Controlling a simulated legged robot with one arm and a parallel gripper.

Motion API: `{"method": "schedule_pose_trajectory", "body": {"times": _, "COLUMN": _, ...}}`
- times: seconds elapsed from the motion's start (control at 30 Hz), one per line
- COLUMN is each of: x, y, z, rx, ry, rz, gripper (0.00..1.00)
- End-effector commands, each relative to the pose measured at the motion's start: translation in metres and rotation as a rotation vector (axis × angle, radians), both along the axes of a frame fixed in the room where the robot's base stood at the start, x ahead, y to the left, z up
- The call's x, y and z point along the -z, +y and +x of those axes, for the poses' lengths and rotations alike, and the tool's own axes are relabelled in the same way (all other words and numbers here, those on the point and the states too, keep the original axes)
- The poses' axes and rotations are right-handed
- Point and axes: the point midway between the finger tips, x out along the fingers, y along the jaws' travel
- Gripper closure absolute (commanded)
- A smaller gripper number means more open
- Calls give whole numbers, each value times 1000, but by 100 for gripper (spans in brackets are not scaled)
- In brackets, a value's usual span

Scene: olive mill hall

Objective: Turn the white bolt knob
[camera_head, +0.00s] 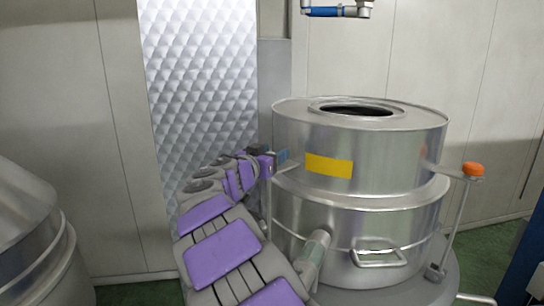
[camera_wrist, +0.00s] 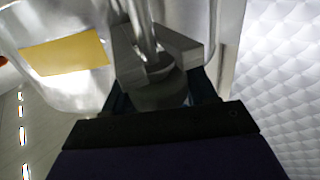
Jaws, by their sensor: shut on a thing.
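My gripper (camera_head: 281,158) reaches the left side of the steel drum (camera_head: 350,230), just left of its yellow label (camera_head: 329,165). In the wrist view, my gripper (camera_wrist: 157,58) has its grey jaws shut around a rounded knob (camera_wrist: 159,74) at the end of a thin metal rod (camera_wrist: 143,25). The knob looks grey in the shade, and the jaws hide much of it. In the head view my gripper hides the knob, so its white colour does not show. The rod stands close beside the drum wall.
An orange knob (camera_head: 473,169) tops another rod at the drum's right. A handle (camera_head: 378,254) sticks out low at the drum's front. A quilted metal panel (camera_head: 200,80) stands behind my arm. Another steel vessel (camera_head: 30,240) is at far left.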

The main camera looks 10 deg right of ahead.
Motion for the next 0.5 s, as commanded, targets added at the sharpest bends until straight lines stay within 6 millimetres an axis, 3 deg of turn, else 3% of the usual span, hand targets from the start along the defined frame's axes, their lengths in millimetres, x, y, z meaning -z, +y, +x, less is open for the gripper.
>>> {"method": "schedule_pose_trajectory", "body": {"times": 0.5, "x": 6, "y": 2, "z": 2, "rx": -179, "ry": -2, "rz": 1, "gripper": 74}}
